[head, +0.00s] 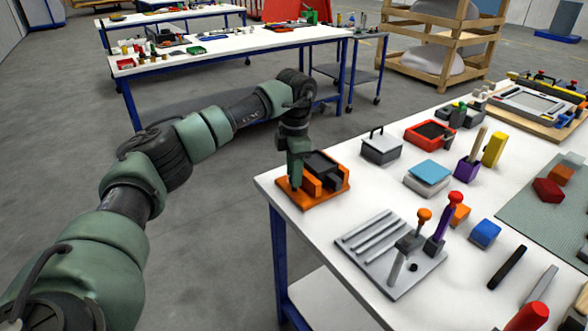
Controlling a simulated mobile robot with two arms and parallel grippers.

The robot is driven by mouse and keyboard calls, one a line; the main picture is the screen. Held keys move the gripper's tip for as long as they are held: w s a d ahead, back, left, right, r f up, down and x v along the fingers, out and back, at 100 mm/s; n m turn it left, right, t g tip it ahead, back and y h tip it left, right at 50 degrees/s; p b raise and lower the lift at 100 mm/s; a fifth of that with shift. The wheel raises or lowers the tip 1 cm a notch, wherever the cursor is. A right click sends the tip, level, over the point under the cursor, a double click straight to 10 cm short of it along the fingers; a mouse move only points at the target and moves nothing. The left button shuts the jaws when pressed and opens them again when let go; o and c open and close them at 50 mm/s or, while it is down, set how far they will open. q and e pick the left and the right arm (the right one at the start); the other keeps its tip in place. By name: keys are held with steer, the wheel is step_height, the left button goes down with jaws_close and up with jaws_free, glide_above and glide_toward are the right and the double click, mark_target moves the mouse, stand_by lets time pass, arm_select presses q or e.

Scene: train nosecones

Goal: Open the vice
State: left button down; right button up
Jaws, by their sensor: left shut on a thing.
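The vice (338,186) is a small orange block-like tool with a dark piece between its orange jaws. It sits on an orange base plate at the near left corner of the white workbench, in the head view. My left gripper (295,178) reaches down from above at the vice's left end. It is shut on a part of the vice there; the fingers cover that part, so I cannot tell its shape. My right gripper is not in view.
A grey slotted plate (368,238) with clamps and orange and purple-red handles lies to the right on the workbench (300,228). A grey box (381,149), red tray (430,134) and blue-topped block (431,172) stand behind it. The bench's left edge is close to the vice.

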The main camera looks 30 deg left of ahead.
arm_select(q)
steer(key=n+p, duration=0.1)
steer(key=n, duration=0.2)
steer(key=shift+r+n+p, duration=0.15)
steer(key=shift+n+p, duration=0.15)
steer(key=shift+p, duration=0.1)
steer(key=shift+n, duration=0.7)
steer(key=shift+p, duration=0.3)
steer(key=c, duration=1.3)
jaws_free()
steer(key=r, duration=0.3)
steer(key=r+b, duration=0.1)
steer(key=r, duration=0.3)
steer(key=shift+d+r, duration=0.2)
steer(key=shift+r, duration=0.1)
